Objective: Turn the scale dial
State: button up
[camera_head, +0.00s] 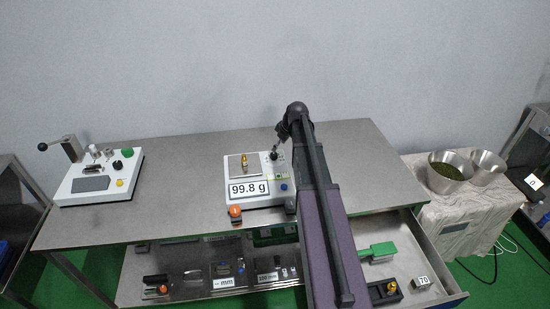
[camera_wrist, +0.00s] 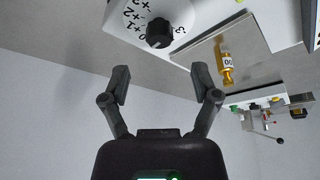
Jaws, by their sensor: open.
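The white scale (camera_head: 232,172) stands on the steel table and its display (camera_head: 248,189) reads 99.8 g. Its black dial (camera_head: 274,156) is at the back right of the scale. In the wrist view the dial (camera_wrist: 159,33) is a black knob with printed numbers and marks around it. A brass weight (camera_head: 244,160) stands on the scale's pan; it also shows in the wrist view (camera_wrist: 226,62). My gripper (camera_wrist: 166,90) is open and empty. The dial lies beyond its fingertips, not between them. In the head view my gripper (camera_head: 281,135) is small, dark and close to the dial.
A white control box (camera_head: 75,185) with a lever stands at the table's left. An orange-topped item (camera_head: 235,212) is at the scale's front left. Open drawers (camera_head: 440,272) below hold tools. Steel bowls (camera_head: 447,170) stand at right. The table (camera_head: 180,160) is clear between box and scale.

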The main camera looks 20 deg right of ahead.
aim_at(275, 154)
jog(key=shift+b+x, duration=2.5)
jog(key=shift+x, duration=0.5)
jog(key=shift+c, duration=0.2)
grip_shut()
jog(key=shift+d, duration=0.2)
jog(key=shift+a, duration=0.15)
